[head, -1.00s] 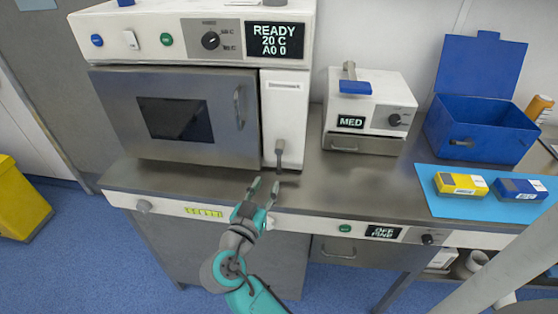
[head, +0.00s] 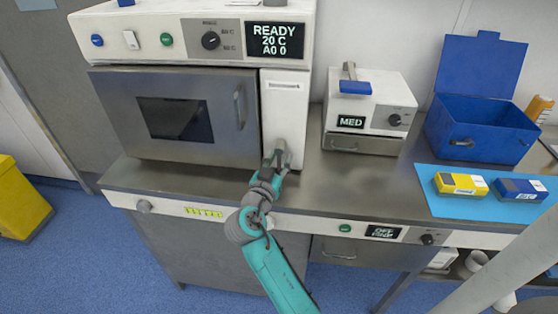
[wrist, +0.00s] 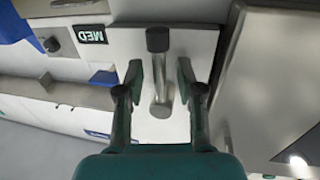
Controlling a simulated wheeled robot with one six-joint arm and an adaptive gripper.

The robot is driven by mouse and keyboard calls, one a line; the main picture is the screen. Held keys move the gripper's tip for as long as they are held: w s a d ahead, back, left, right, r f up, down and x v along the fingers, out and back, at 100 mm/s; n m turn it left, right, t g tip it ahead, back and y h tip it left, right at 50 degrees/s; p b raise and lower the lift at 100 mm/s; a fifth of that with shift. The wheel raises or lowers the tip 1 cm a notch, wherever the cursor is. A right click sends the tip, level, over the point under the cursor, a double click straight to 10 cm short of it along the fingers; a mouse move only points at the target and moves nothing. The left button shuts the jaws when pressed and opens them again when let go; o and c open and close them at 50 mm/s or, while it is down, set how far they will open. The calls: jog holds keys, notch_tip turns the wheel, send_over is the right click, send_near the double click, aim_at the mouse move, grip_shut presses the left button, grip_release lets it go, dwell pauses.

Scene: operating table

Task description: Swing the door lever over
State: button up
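The door lever (wrist: 158,75) is a grey bar with a dark knob on the white panel to the right of the steriliser door (head: 175,115). In the wrist view it stands between the two fingers of my gripper (wrist: 160,80), with a gap showing on each side. In the head view my gripper (head: 277,158) is at the lever's lower end and hides part of it. The fingers are open around the lever. Whether either finger touches it cannot be made out. The door looks closed, with its handle (head: 239,106) to the left of the lever.
The steriliser's display (head: 275,39) reads READY 20 C. To the right stand a white device (head: 368,112) marked MED, an open blue box (head: 480,125) and a blue mat (head: 450,207) with yellow and blue packs. The steel counter (head: 340,190) in front is clear.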

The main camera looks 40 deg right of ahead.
aim_at(268, 145)
grip_shut()
jog(key=shift+w+m, duration=0.1)
jog(key=shift+m, duration=0.3)
jog(key=m, duration=0.1)
jog(key=w+m, duration=0.1)
jog(key=m, duration=0.1)
jog(key=shift+a+r+y, duration=0.15)
jog(key=shift+a+y, duration=0.25)
jog(key=m, duration=0.2)
jog(key=w+r+m+y, duration=0.1)
jog(key=m, duration=0.2)
jog(key=a+m, duration=0.1)
jog(key=m, duration=0.1)
jog(key=shift+w+a+r+t+y, duration=0.1)
jog(key=shift+w+r+t+y, duration=0.1)
jog(key=shift+r+t+y, duration=0.15)
jog(key=shift+w+a+r+m+y, duration=0.1)
jog(key=shift+r+m+y, duration=0.15)
jog(key=shift+m, duration=0.55)
jog(key=shift+w+r+m+y, duration=0.1)
jog(key=shift+r+m, duration=0.15)
jog(key=shift+m, duration=0.55)
